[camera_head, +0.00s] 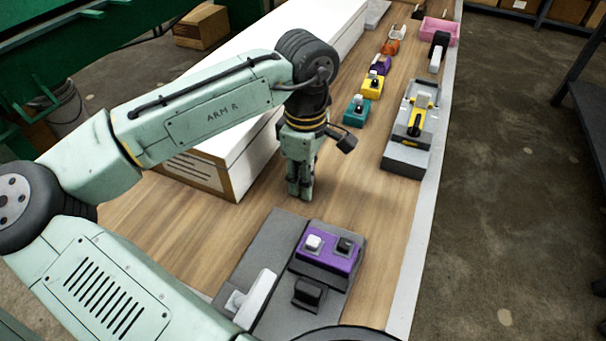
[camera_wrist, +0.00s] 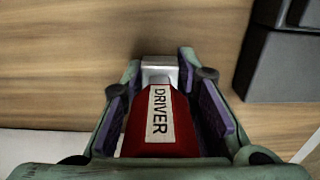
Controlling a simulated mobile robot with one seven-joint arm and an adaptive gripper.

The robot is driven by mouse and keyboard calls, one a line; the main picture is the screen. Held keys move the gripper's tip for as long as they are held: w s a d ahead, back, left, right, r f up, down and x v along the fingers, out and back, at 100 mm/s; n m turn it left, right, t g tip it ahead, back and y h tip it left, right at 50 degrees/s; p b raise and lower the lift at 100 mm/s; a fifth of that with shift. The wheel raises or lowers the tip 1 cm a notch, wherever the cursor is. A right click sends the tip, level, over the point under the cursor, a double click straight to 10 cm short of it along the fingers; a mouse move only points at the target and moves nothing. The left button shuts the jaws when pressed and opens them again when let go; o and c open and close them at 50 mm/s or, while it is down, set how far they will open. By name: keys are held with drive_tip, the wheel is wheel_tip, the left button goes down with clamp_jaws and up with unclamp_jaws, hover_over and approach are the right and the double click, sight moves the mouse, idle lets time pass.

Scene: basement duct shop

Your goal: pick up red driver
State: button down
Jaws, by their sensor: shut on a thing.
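The red driver (camera_wrist: 159,124) shows in the wrist view, with a white label reading "DRIVER" and a grey metal end pointing up the picture. My gripper (camera_wrist: 167,100) is shut on it, with a purple-padded finger on each side. In the head view my gripper (camera_head: 300,192) points down at the wooden bench, beside the long white box. The driver cannot be made out in the head view. Whether it touches the bench is hard to tell.
A grey station with a purple button box (camera_head: 327,259) stands in front of my gripper. The long white box (camera_head: 246,165) is close on the left. A grey and yellow device (camera_head: 414,122) and several coloured items line the bench farther back. Bare wood (camera_head: 372,205) lies to the right.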

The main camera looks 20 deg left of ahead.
wheel_tip(320, 180, up, 10)
drive_tip(key=shift+r+b, duration=0.1)
drive_tip(key=shift+b, duration=0.45)
drive_tip(key=c, duration=1.8)
unclamp_jaws()
clamp_jaws()
drive_tip(key=shift+d, duration=0.1)
